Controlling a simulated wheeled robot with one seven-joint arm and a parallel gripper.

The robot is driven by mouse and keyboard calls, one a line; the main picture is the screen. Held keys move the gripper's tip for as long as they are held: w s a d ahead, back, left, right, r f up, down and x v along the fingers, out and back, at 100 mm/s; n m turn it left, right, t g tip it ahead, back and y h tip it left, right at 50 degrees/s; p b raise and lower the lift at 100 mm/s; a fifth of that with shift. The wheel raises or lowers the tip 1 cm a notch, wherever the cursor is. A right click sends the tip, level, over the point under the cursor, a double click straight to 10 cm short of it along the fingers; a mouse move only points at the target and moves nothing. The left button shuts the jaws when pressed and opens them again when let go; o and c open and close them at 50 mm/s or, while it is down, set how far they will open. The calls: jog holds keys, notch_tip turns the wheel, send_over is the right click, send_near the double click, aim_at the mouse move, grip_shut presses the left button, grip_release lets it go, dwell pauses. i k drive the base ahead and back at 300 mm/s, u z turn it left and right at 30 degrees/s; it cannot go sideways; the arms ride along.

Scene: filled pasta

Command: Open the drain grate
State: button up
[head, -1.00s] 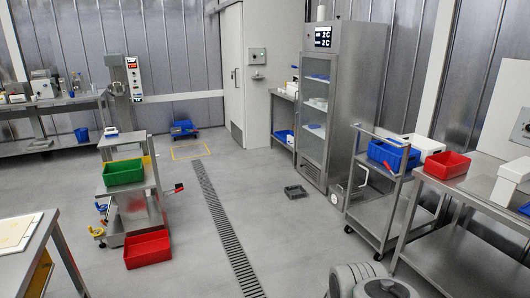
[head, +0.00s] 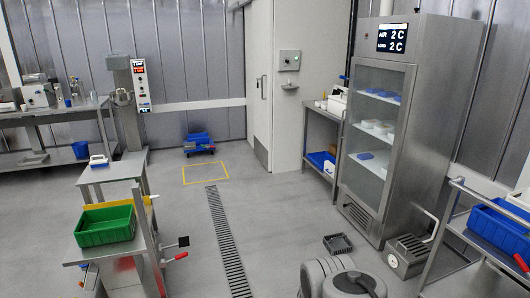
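The drain grate (head: 228,240) is a long, narrow, dark slotted strip set in the grey floor. In the head view it runs from just in front of the yellow floor marking down to the lower edge of the picture, left of centre. It looks flush with the floor, and I see no lifted section. My gripper is not in view. Rounded grey parts, probably of my own arm, show at the bottom right of centre, to the right of the grate and apart from it in the picture.
A steel cart with a green bin (head: 105,225) stands left of the grate, its red-tipped handle reaching toward it. A dark square tray (head: 338,244) and a metal box with a handle (head: 408,257) sit on the floor by the glass-door fridge (head: 400,130). Floor around the grate is clear.

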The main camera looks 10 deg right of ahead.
aim_at(409, 247)
jog(key=z, duration=0.15)
jog(key=i, duration=2.4)
jog(key=z, duration=1.2)
jog(key=i, duration=1.6)
jog(key=z, duration=1.2)
jog(key=i, duration=0.7)
jog(key=z, duration=0.15)
